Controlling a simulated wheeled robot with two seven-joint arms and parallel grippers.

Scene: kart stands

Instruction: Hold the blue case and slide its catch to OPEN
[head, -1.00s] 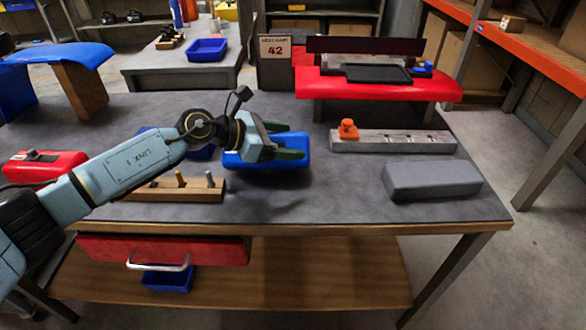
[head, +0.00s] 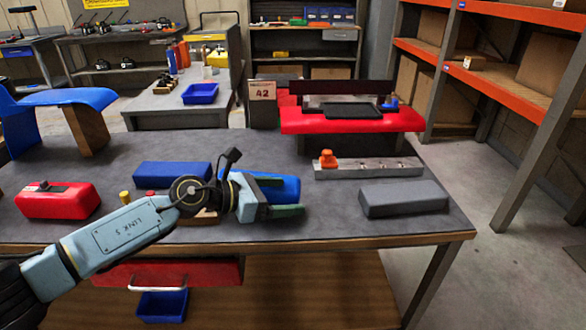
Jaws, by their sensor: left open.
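A blue case (head: 285,188) with rounded ends lies on the grey workbench top (head: 330,222), left of the orange-knobbed strip. My left gripper (head: 276,195) is open, its fingers pointing right. The gripper overlaps the near and left part of the case in the head view; I cannot tell whether they touch. The case's catch is not visible, so its position cannot be read. A second blue block-like thing (head: 172,174) lies to the left, behind my arm. My right gripper is not in view.
A red case (head: 57,202) with a small catch lies at the left. A metal strip with an orange knob (head: 328,160), a grey block (head: 403,198) and a red stand (head: 352,122) are at the right. My arm partly hides a wooden peg block (head: 205,217).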

